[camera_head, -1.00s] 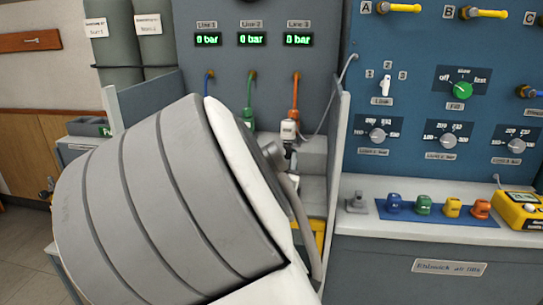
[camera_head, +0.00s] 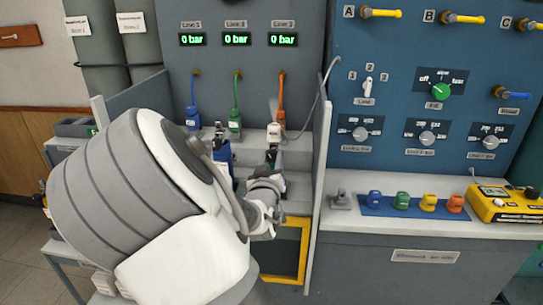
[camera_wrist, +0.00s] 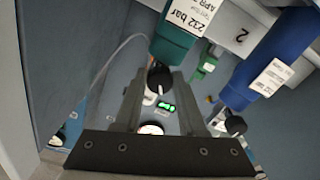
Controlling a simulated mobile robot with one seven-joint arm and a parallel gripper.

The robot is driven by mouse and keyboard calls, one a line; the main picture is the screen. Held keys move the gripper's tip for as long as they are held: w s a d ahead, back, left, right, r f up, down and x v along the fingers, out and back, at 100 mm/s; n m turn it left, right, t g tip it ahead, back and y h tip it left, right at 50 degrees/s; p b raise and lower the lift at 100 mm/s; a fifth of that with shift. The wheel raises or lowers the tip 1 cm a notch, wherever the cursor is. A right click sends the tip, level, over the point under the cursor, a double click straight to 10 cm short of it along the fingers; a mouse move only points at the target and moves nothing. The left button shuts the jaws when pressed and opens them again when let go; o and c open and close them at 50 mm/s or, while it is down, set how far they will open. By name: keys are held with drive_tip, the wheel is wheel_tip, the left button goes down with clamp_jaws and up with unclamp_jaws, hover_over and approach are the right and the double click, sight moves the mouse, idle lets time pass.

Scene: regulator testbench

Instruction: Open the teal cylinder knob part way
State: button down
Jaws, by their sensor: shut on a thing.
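In the wrist view a teal cylinder (camera_wrist: 172,40) with a white "232 bar" label shows at the top. Its round black knob (camera_wrist: 160,77) is at its near end. My gripper (camera_wrist: 160,84) has one finger on each side of this knob and is shut on it. A blue cylinder (camera_wrist: 280,57) with its own black knob (camera_wrist: 235,125) is to the right.
A blue cylinder (camera_head: 223,157) stands just left of my wrist in the head view. A grey partition (camera_head: 318,170) rises on the right. The blue panel (camera_head: 420,95) with dials is beyond it. The three line displays (camera_head: 237,39) read 0 bar.

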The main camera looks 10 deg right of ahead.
idle(0.4)
drive_tip(key=shift+c, duration=2.4)
unclamp_jaws()
drive_tip(key=shift+s, duration=0.1)
drive_tip(key=p+v, duration=1.7)
